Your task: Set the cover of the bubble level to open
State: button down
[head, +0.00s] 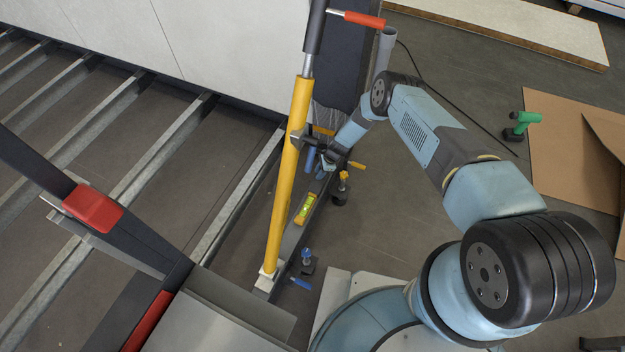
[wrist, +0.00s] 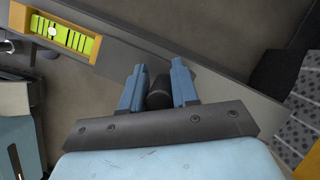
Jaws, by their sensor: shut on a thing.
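The bubble level (head: 305,208) has a bright yellow-green vial in an orange-yellow frame and sits on a dark grey beam. Its vial faces up uncovered in the wrist view (wrist: 65,35), at the upper left. I cannot make out a separate cover. My gripper (head: 322,170) is just beyond the level along the beam, beside the yellow post. In the wrist view my gripper (wrist: 156,76) has its two blue fingers shut on a black round piece (wrist: 158,95) above the beam. The fingers hide the sides of this piece, and I cannot tell what it belongs to.
A thick yellow post (head: 287,180) rises from the beam close to my gripper. Black clamps with a yellow knob (head: 343,176) and a blue knob (head: 307,254) stand right of the beam. Grey floor (head: 400,215) lies clear to the right. Steel slats (head: 150,165) lie left.

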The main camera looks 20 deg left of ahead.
jog(key=shift+w+d, duration=0.3)
jog(key=shift+d, duration=0.2)
jog(key=shift+s+a, duration=0.1)
jog(key=shift+s, duration=0.1)
jog(key=c, duration=1.3)
grip_release()
jog(key=o, duration=0.4)
jog(key=shift+s+a, duration=0.15)
jog(key=shift+a, duration=0.1)
jog(key=shift+d+r, duration=0.1)
jog(key=shift+r, duration=0.35)
jog(key=v, duration=1.3)
jog(key=shift+f, duration=0.1)
